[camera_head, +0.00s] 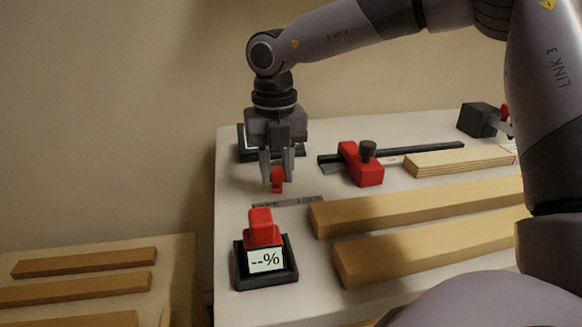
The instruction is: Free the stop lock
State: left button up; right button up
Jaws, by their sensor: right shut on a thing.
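My right gripper (276,168) points straight down near the bench's left end. It is shut on a small red piece (277,183), which shows between and below its fingers. What the red piece is attached to is hidden. A grey label strip (300,200) lies just in front of it; its last word looks like "LOCK". A red stop block (361,165) with a black knob (367,149) sits on a dark rail (425,151) to the right of the gripper. My left gripper is out of view.
A black box (290,270) with a red top and a "--%" display stands at the front left. Wooden boards (415,205) lie on the right of the bench. A dark framed thing (243,150) is partly behind the gripper. A lower bench with slats (85,262) is at left.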

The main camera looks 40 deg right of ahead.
jog(key=shift+w+a, duration=0.1)
dwell(0.3)
jog(key=shift+w+a, duration=0.6)
jog(key=shift+w, duration=0.1)
jog(key=shift+w+a, duration=0.2)
jog(key=shift+w, duration=0.15)
dwell(0.4)
jog(key=o, duration=0.7)
